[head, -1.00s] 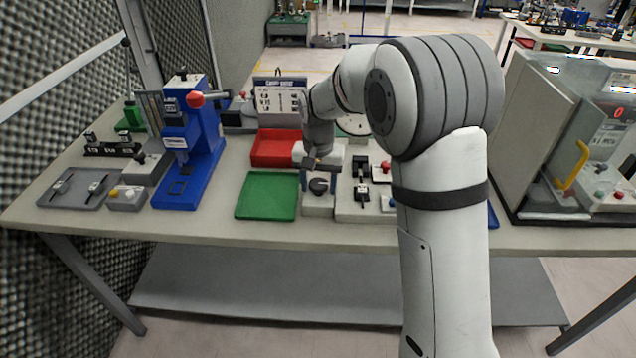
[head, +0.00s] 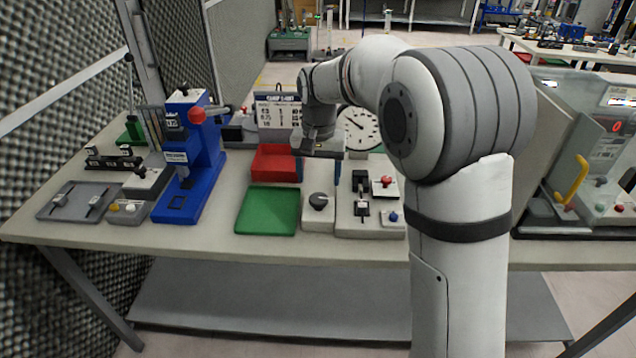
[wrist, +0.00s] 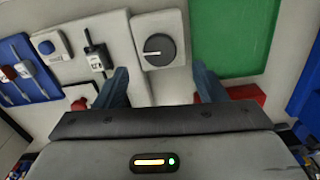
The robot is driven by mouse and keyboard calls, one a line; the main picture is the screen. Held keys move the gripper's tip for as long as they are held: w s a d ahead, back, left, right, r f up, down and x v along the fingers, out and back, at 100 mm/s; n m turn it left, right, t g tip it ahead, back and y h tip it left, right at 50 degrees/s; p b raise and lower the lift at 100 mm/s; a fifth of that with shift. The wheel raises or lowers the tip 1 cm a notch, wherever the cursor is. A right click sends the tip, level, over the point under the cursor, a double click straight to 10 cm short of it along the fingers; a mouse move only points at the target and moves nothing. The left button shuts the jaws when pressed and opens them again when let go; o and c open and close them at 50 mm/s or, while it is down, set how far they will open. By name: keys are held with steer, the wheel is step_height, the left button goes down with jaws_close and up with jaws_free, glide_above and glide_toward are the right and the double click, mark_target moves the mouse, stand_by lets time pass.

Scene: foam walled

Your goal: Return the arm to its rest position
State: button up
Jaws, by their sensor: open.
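My gripper (head: 319,171) is in the air above the back-middle of the table, pointing down. Its two blue fingers are apart with nothing between them. In the wrist view my gripper (wrist: 160,85) is also open and empty, well above a white box with a round dark knob (wrist: 159,49). In the head view that knob (head: 319,202) sits just in front of the gripper. My arm reaches in from the right and hides part of the table.
A green tray (head: 268,211), a red bin (head: 276,163) and a blue press (head: 190,160) stand left of the gripper. A clock (head: 361,128) and a switch box (head: 361,207) are close to its right. A clear-walled cabinet with a yellow handle (head: 572,180) stands at the far right.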

stand_by(0.4)
steer(key=s+d+t, duration=0.1)
steer(key=s+d, duration=0.4)
steer(key=s, duration=0.3)
steer(key=s+d+r+n, duration=0.1)
steer(key=s+d, duration=0.5)
steer(key=s, duration=0.3)
steer(key=s+d+t, duration=0.1)
steer(key=s+d, duration=0.4)
steer(key=s, duration=0.4)
steer(key=shift+d+r+t, duration=0.2)
steer(key=shift+t, duration=0.1)
